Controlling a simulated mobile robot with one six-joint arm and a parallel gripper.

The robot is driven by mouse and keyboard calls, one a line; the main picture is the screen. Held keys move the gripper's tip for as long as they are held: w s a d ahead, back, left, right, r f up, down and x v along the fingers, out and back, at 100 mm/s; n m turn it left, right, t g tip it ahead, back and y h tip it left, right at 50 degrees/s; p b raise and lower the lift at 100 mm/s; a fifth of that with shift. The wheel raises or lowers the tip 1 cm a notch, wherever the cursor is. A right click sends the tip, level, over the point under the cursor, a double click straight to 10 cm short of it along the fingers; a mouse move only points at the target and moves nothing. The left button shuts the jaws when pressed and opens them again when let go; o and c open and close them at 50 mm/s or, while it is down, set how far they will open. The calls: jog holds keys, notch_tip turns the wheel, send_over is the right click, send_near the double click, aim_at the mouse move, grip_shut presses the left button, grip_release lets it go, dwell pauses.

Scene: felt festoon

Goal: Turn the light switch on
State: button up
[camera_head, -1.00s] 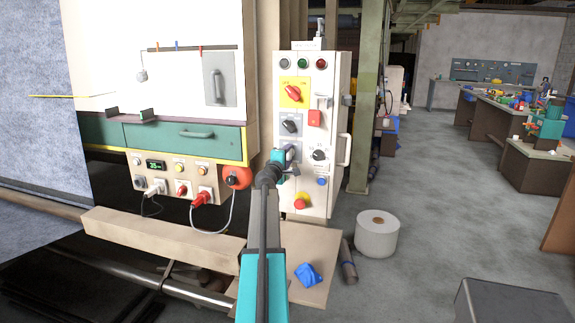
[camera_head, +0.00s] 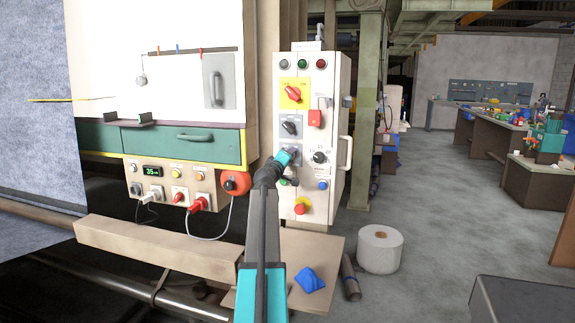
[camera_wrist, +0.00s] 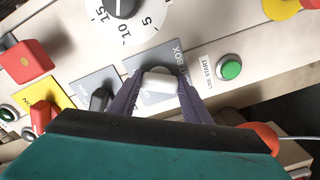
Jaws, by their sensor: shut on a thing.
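The light switch is a pale knob (camera_wrist: 158,92) on a grey plate whose label is partly covered and ends in "BOX", in the wrist view. My gripper (camera_wrist: 160,78) has its two dark fingers on either side of the knob, shut on it. In the head view my gripper (camera_head: 290,154) is at the front of the white control cabinet (camera_head: 335,120), below a black rotary knob (camera_head: 291,128). There it hides most of the switch. I cannot tell the switch's position.
In the wrist view a green button (camera_wrist: 231,70) is right of the switch and a black knob (camera_wrist: 99,98) is left. The cabinet also has a red-on-yellow switch (camera_head: 294,93) and a red stop button (camera_head: 300,208). A white roll (camera_head: 379,250) stands on the floor.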

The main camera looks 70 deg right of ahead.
jog(key=shift+r, duration=0.25)
jog(key=o, duration=0.7)
jog(key=shift+d, duration=0.1)
jog(key=o, duration=0.4)
jog(key=shift+f, duration=0.15)
jog(key=shift+a, duration=0.2)
jog(key=shift+s+a+b, duration=0.2)
jog(key=shift+a+b, duration=0.05)
jog(key=shift+a, duration=3.15)
jog(key=shift+s+a+b, duration=0.2)
jog(key=shift+a, duration=3.15)
